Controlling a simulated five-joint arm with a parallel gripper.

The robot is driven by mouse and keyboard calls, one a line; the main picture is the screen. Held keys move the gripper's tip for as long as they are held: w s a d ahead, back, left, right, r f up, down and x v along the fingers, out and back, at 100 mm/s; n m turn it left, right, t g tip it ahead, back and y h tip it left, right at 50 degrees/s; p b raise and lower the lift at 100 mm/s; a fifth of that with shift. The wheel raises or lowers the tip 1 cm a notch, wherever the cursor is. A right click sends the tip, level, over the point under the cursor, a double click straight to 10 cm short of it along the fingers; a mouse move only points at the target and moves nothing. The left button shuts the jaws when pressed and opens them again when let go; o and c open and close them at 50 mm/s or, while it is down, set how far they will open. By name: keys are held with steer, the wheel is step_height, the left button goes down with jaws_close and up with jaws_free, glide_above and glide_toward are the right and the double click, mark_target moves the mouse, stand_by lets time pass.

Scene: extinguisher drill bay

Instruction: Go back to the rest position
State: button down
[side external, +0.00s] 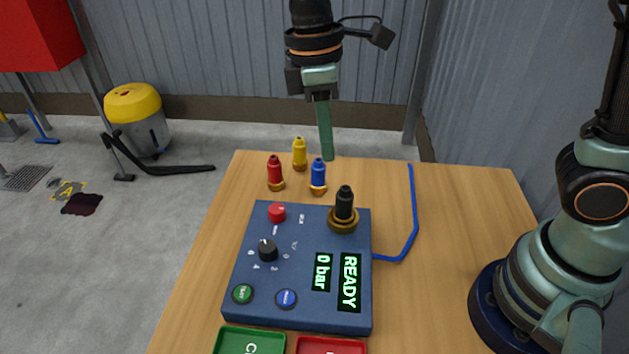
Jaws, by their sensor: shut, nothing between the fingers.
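My gripper (326,158) points down above the back part of the wooden table (465,215), with its fingers shut and nothing held. Its tip appears just behind and above the blue extinguisher-shaped piece (318,176); I cannot tell the exact gap. A red piece (275,173) and a yellow piece (300,155) stand upright to the left of it. A black piece (344,204) stands upright in a brass ring on the blue control box (250,310). The box's displays read "0 bar" and "READY" (348,282).
The box carries a red button (277,212), a black knob (267,250), a green button (242,293) and a blue button (286,299). A blue hose (415,205) runs from its right side. A green tray (250,340) and a red tray (332,345) lie in front.

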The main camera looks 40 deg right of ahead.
steer(key=s+d+r+m+t, duration=0.1)
steer(key=s+d+m+t, duration=0.1)
steer(key=d+m, duration=0.3)
steer(key=s+d+r+m+t, duration=0.2)
steer(key=d+m+t, duration=0.2)
steer(key=d, duration=0.7)
steer(key=shift+m+t+y, duration=0.3)
steer(key=shift+m+t, duration=0.1)
steer(key=shift+m, duration=0.5)
